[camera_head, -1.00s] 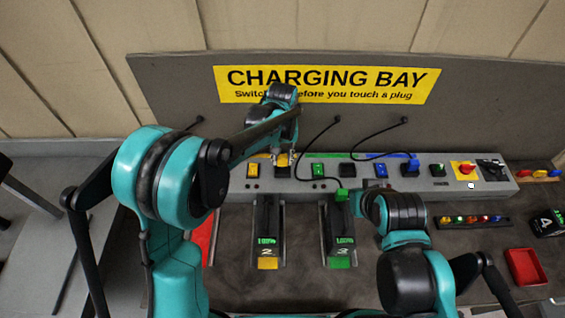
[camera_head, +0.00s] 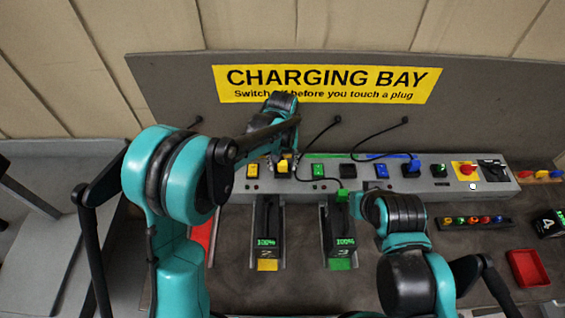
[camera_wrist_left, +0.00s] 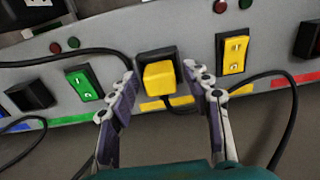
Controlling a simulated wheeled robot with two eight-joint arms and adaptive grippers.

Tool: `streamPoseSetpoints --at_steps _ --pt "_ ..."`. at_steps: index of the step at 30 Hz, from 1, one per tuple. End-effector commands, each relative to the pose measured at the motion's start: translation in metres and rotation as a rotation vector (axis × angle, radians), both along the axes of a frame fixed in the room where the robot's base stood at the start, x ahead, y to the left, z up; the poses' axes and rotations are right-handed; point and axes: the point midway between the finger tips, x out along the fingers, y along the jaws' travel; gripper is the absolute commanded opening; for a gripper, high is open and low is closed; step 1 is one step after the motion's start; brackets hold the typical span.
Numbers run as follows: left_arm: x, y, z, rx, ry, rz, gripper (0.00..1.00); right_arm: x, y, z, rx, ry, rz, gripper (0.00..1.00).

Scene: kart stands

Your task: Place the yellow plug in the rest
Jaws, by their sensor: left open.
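The yellow plug (camera_head: 283,167) sits in a black socket on the grey charging panel (camera_head: 440,187). The left wrist view shows it (camera_wrist_left: 159,78) from above, a yellow block with a dark cable beside it. My left gripper (camera_wrist_left: 160,84) is open, one finger on each side of the plug, with gaps visible on both sides. In the head view my left gripper (camera_head: 284,159) is at the plug and partly hides it. My right arm shows at the lower right; its jaws are hidden. I cannot tell which fixture is the yellow plug's rest.
A yellow switch (camera_wrist_left: 234,54) and a green switch (camera_wrist_left: 84,83) flank the plug. Battery units with 100% displays stand in front, one above a yellow mark (camera_head: 267,264). A green plug (camera_head: 341,195), blue plug (camera_head: 411,167) and red tray (camera_head: 527,267) are further right.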

Motion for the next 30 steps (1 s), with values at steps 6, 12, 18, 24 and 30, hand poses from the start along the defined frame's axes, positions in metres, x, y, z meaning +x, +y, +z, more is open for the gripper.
streamPoseSetpoints --at_steps 6,12,18,24,30 --pt "0.0 0.0 0.035 0.0 0.0 0.0 0.49 0.0 0.0 0.01 0.0 0.0 0.0 0.0" --pt "0.0 0.0 0.08 0.0 0.0 0.0 0.49 0.0 0.0 0.019 0.0 0.0 0.0 0.0" --pt "0.0 0.0 0.112 0.0 0.0 0.0 0.49 0.0 0.0 0.024 0.0 0.0 0.0 0.0" --pt "0.0 0.0 0.123 0.0 0.0 0.0 0.49 0.0 0.0 0.025 0.0 0.0 0.0 0.0" --pt "-0.005 0.008 0.129 -0.006 -0.017 0.002 0.49 0.0 0.0 0.025 0.0 0.0 0.0 0.0"
